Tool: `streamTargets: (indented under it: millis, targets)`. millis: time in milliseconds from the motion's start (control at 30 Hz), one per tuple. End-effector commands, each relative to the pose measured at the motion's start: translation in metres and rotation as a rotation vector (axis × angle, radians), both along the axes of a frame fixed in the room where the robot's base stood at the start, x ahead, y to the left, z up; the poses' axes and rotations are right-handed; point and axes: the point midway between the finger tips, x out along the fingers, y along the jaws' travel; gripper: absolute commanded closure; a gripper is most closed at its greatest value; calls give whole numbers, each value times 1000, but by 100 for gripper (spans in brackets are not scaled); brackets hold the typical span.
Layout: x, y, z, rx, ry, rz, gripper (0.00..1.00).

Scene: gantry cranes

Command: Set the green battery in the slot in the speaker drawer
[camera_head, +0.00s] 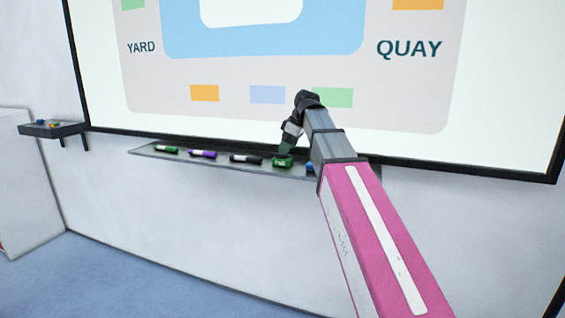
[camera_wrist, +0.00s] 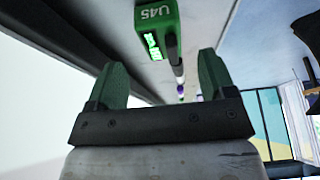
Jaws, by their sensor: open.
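The green battery (camera_head: 282,162) lies on the tray under the whiteboard, right of a black marker. In the wrist view the green battery (camera_wrist: 157,28) shows the marking U45 and a bright green display, and it lies beyond my fingertips. My gripper (camera_head: 286,148) is just above the battery in the head view. In the wrist view my gripper (camera_wrist: 162,70) has its two green fingers spread, with nothing between them. I cannot tell whether a finger touches the battery. No speaker drawer or slot shows in either view.
The tray (camera_head: 222,161) also holds a green marker (camera_head: 167,149), a purple marker (camera_head: 203,154) and a black marker (camera_head: 246,159). A blue item (camera_head: 309,168) is partly hidden by my arm. The whiteboard (camera_head: 500,130) rises behind. A small shelf (camera_head: 62,131) is at left.

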Motion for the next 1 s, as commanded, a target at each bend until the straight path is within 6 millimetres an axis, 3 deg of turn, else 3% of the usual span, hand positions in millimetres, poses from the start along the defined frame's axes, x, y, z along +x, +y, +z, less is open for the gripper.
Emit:
streamTargets:
  millis: [300,567,733,867,1000]
  targets:
    - [4,19,-35,0,2,1,23]
    - [5,20,-38,0,1,0,23]
    - [5,20,-37,0,1,0,79]
    - [5,20,-37,0,1,0,87]
    - [5,20,-37,0,1,0,87]
